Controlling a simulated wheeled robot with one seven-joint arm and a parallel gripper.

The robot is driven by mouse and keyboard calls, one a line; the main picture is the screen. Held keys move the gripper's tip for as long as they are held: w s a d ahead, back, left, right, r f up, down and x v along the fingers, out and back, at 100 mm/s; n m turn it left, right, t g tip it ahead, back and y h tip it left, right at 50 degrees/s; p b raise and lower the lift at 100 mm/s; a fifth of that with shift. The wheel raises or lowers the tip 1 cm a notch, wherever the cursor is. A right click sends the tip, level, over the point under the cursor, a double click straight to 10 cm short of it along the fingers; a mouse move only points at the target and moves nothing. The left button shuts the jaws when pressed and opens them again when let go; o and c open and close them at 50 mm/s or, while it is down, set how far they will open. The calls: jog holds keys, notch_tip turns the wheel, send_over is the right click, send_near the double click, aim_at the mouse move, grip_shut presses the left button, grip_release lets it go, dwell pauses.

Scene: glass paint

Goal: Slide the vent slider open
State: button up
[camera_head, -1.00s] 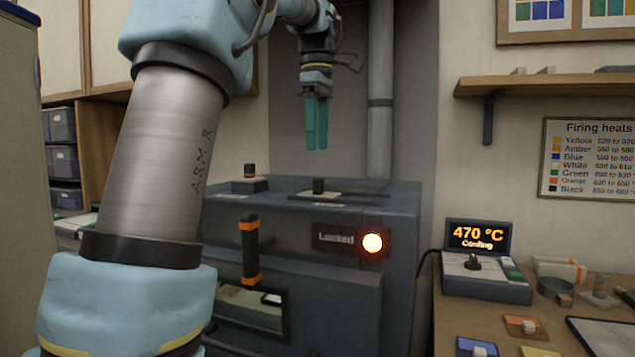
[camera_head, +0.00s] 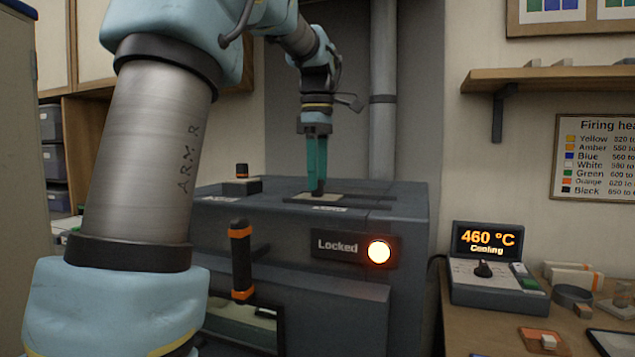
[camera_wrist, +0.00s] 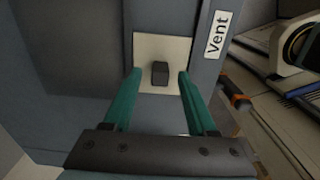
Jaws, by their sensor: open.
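The vent slider shows in the wrist view as a small dark knob (camera_wrist: 160,73) on a pale plate (camera_wrist: 147,50), beside a white "Vent" label (camera_wrist: 217,35). It sits on top of the grey kiln (camera_head: 330,280). My gripper (camera_head: 317,188) has its green fingers pointing down at the knob in the head view. In the wrist view my gripper (camera_wrist: 158,80) is open, with one finger on each side of the knob and a gap visible to each. The fingers partly hide the knob in the head view.
A "Locked" panel with a lit lamp (camera_head: 379,252) and a door handle (camera_head: 241,260) are on the kiln front. A controller (camera_head: 490,265) reads 460 °C, Cooling. A flue pipe (camera_head: 383,100) rises behind.

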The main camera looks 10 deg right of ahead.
jog(key=shift+f, duration=0.75)
jog(key=shift+c, duration=0.4)
grip_shut()
dwell(0.5)
